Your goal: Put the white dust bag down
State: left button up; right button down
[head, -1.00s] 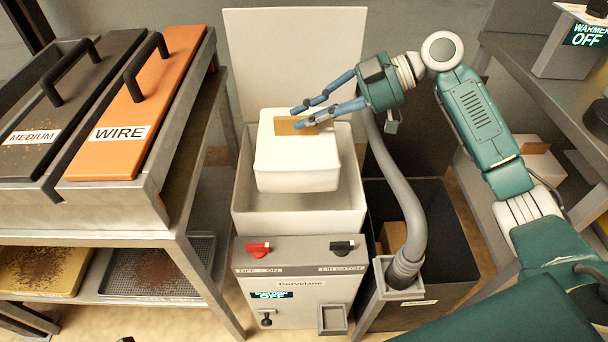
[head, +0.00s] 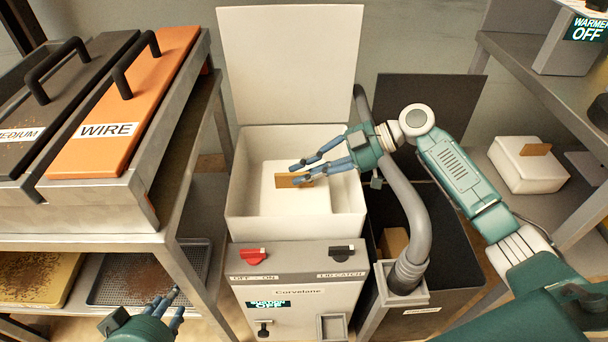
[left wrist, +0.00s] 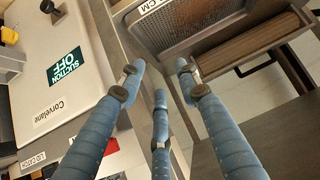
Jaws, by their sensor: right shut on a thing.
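The white dust bag (head: 288,203) with a brown tab (head: 290,181) sits low inside the white open bin (head: 252,231) of the Corvelane machine. My right gripper (head: 302,172) is shut on the bag at its brown tab. I cannot tell whether the bag's underside touches the bin floor. My left gripper (head: 172,302) is low at the left in the head view, in front of the shelf unit. In the left wrist view its fingers (left wrist: 160,85) are spread apart with nothing between them.
The bin's raised lid (head: 287,75) stands behind. A grey hose (head: 412,205) and a dark bin (head: 455,255) holding a brown box are to the right. Another white bag (head: 528,166) lies on the right shelf. A steel rack with lidded trays (head: 120,115) stands left.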

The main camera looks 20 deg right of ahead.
jog(key=shift+f, duration=0.2)
jog(key=c, duration=1.7)
grip_release()
pick_arm(q)
jog(key=shift+w+r, duration=0.25)
